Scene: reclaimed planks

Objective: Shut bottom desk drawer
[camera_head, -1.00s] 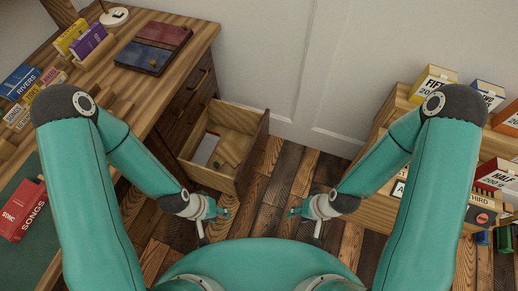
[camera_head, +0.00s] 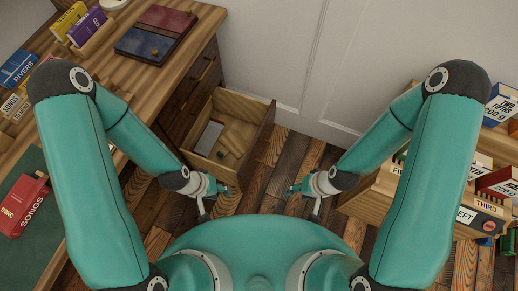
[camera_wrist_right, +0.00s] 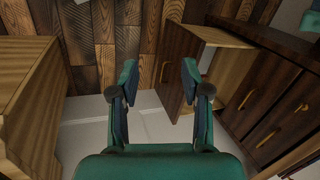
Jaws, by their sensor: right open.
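The bottom desk drawer (camera_head: 247,109) stands pulled out from the wooden desk (camera_head: 176,76) in the head view. A pale flat item (camera_head: 209,138) and small wooden pieces (camera_head: 233,142) lie in it. My left gripper (camera_head: 226,190) is just in front of the drawer's near corner, seemingly apart from it; its jaw opening is too small to judge. My right gripper (camera_head: 294,188) is open and empty over the floor to the right of the drawer. In the right wrist view its fingers (camera_wrist_right: 160,80) are apart, with the open drawer (camera_wrist_right: 178,70) beyond the right finger.
The drawers above look closed. The desk top holds a red and blue folder (camera_head: 156,34) and several books. A wooden shelf unit (camera_head: 370,203) with labelled boxes stands at the right. Plank floor (camera_head: 270,185) lies clear between the drawer and the shelf.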

